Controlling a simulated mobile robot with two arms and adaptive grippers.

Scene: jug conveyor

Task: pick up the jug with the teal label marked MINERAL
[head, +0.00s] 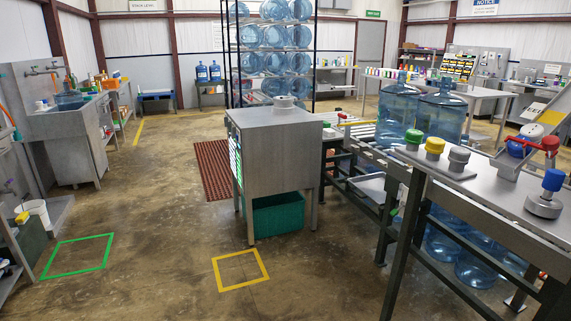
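I cannot make out a teal label marked MINERAL on any jug. Two large clear blue jugs stand upright side by side on the roller conveyor (362,150) at the right: a left jug (397,112) and a right jug (440,115). No label shows on the sides facing me. More blue jugs fill the tall rack (273,62) at the back. Two small-looking darker blue jugs (208,73) stand on a far table, too small to read. Neither of my grippers is in view.
A steel cabinet (275,150) stands mid-room beside the conveyor, with a green bin (277,217) under it. A steel bench (500,195) with coloured caps is at the right, more jugs below. A sink unit (70,140) is left. The floor between is open.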

